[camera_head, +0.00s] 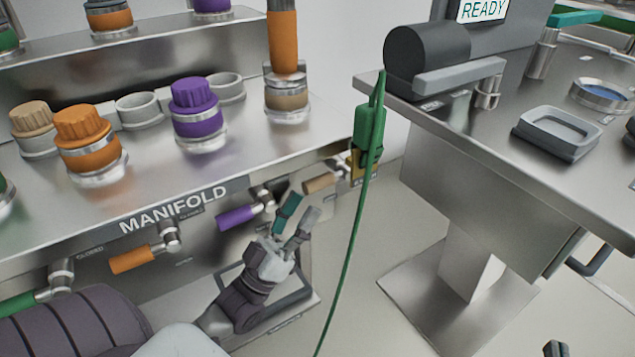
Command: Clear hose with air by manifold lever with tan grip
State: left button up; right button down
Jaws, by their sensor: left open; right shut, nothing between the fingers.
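The manifold lever with the tan grip (322,183) sticks out to the left from the right end of the manifold's front face. It looks roughly level, tilted slightly down at its free end. My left gripper (297,222) is open and empty, just below and left of the tan grip, its fingers pointing up toward it with a small visible gap. An orange hose (283,40) rises from a fitting with a tan band (287,98) on the manifold top. Part of my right gripper (555,349) shows at the bottom edge, shut and empty.
Purple (236,217), orange (130,260) and green (15,306) levers line the MANIFOLD front. A green handset (368,130) with a hanging green cable is close right of the tan lever. Capped ports stand on top. A metal table (450,100) is at right, with floor between.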

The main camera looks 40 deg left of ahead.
aim_at(318, 184)
pick_arm(q)
jog(key=x, duration=0.6)
grip_shut()
jog(key=shift+f, duration=0.1)
